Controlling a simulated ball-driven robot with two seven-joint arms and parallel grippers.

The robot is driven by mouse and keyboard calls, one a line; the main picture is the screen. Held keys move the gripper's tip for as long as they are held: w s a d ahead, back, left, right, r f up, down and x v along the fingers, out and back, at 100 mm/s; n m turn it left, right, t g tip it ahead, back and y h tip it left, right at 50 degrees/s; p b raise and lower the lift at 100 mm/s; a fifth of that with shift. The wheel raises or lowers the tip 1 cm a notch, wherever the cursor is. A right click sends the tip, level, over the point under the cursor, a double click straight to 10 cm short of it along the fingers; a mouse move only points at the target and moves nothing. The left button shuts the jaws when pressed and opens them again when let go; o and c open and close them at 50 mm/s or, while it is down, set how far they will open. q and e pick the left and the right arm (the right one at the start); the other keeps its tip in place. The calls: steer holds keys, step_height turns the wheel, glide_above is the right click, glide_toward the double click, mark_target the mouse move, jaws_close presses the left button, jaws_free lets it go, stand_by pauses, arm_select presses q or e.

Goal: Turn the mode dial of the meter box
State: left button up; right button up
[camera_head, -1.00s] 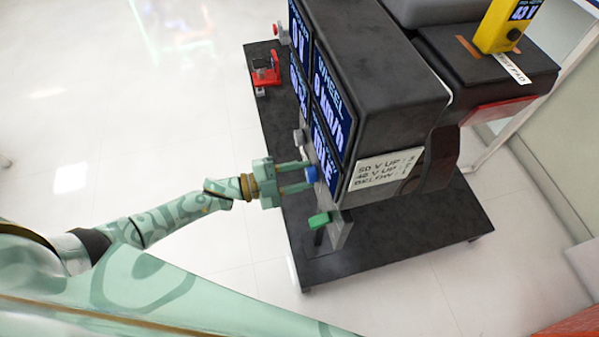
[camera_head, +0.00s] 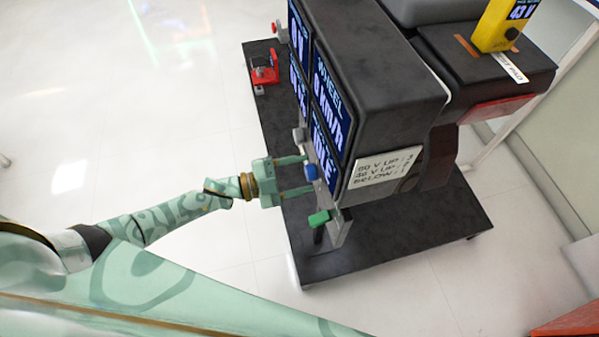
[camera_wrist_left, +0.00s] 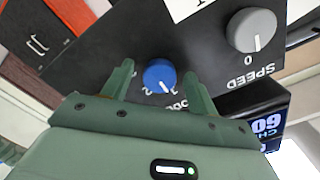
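The blue mode dial (camera_head: 310,172) sits on the panel below the displays. It also shows in the left wrist view (camera_wrist_left: 159,75), with digits 1 and 2 beside it; the pointer's exact setting is hard to tell. My left gripper (camera_head: 307,174) is open, with one finger on each side of the dial. In the left wrist view (camera_wrist_left: 160,88), gaps show between the fingers and the dial. My right gripper is not in view.
A grey speed knob (camera_wrist_left: 251,30) is beside the dial. A card with voltage limits (camera_head: 385,168) is on the box's side. A yellow meter (camera_head: 503,25) reads 43 V. Free floor lies left of the black base (camera_head: 400,240).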

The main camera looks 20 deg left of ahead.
arm_select(q)
steer(key=v, duration=1.6)
steer(key=shift+p, duration=0.4)
steer(key=shift+s+a, duration=0.1)
